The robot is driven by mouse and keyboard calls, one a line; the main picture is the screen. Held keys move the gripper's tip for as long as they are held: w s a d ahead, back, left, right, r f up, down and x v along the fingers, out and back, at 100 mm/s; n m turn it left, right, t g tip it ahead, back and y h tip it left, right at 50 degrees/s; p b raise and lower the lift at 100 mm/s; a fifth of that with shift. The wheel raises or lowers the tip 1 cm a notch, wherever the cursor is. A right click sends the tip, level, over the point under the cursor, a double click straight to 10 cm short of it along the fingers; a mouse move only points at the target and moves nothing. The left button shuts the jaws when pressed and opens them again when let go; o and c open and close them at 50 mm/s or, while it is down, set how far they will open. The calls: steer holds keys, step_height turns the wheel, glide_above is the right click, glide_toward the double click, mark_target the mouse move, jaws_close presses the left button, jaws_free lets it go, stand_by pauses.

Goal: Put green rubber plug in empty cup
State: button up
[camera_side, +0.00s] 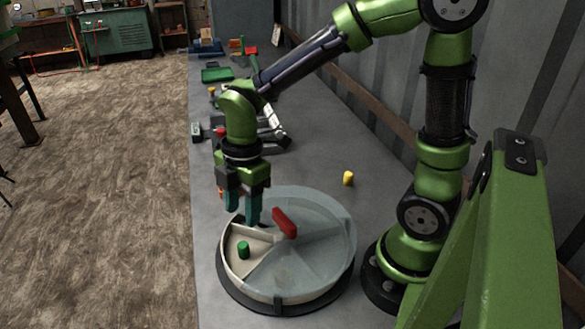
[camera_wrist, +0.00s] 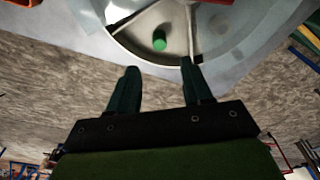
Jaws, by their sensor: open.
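The green rubber plug (camera_side: 243,250) is a small green cylinder standing in an uncovered wedge compartment of a round divided tray (camera_side: 233,277). In the wrist view the plug (camera_wrist: 159,41) shows beyond my fingertips, inside the tray (camera_wrist: 122,47). My gripper (camera_side: 242,217) is open and empty, pointing down above the tray's back left rim, behind the plug and apart from it. In the wrist view my gripper (camera_wrist: 158,64) shows two spread dark green fingers. I cannot make out an empty cup for certain in either view.
A clear lid covers most of the tray, with a red handle (camera_side: 284,222) standing on it. A small yellow cylinder (camera_side: 348,178) stands on the grey bench behind the tray. Tools and a green tray (camera_side: 216,75) lie farther back. Bench at left ends in an edge.

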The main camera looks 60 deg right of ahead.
steer(key=s+d+r+m+t, duration=0.3)
steer(key=r+m, duration=0.2)
steer(key=m, duration=0.5)
steer(key=s+d+r+m+t, duration=0.3)
steer(key=r+m, duration=0.3)
steer(key=m, duration=0.4)
steer(key=shift+s+d+r+t+y, duration=0.3)
steer(key=shift+s+d+t, duration=0.05)
steer(key=shift+s+t, duration=0.2)
